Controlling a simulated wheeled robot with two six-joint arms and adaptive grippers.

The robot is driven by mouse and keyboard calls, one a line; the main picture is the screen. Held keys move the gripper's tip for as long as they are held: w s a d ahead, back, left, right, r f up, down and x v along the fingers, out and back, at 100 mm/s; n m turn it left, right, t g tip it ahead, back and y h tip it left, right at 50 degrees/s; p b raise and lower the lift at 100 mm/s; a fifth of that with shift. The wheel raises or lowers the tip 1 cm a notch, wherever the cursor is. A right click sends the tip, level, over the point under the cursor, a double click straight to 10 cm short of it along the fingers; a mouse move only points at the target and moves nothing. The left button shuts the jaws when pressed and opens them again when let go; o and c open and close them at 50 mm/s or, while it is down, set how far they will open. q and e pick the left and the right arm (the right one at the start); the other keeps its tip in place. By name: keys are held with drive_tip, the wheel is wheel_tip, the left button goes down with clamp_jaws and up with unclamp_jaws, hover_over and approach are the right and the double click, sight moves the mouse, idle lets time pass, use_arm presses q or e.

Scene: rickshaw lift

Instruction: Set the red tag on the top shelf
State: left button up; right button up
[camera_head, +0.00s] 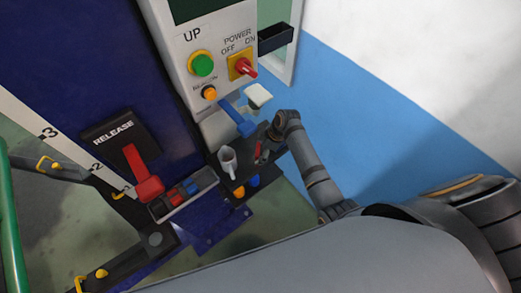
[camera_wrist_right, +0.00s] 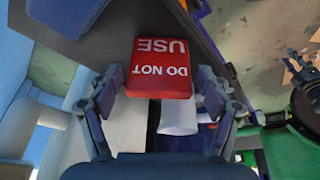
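The red tag, with white "DO NOT USE" lettering, faces the camera in the right wrist view (camera_wrist_right: 159,68). In the head view it is a thin red sliver (camera_head: 257,153) beside my right gripper (camera_head: 266,150). In the right wrist view, the two fingers of my right gripper (camera_wrist_right: 160,88) stand on either side of the tag, with a narrow gap visible on each side. A dark shelf (camera_head: 238,188) lies beneath; it also shows in the right wrist view (camera_wrist_right: 90,48). I cannot tell whether the tag touches it.
A pale mug (camera_head: 228,161) stands on the dark shelf close to the tag. A tray (camera_head: 184,196) with red and blue items sits to the left, below the red release lever (camera_head: 146,182). The control box (camera_head: 218,62) rises behind.

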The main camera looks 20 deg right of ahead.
drive_tip(key=shift+o, duration=0.3)
drive_tip(key=shift+d+r, duration=0.1)
drive_tip(key=shift+r, duration=0.1)
drive_tip(key=b+v, duration=0.1)
drive_tip(key=v, duration=1)
drive_tip(key=shift+r, duration=0.35)
drive_tip(key=shift+d, duration=0.1)
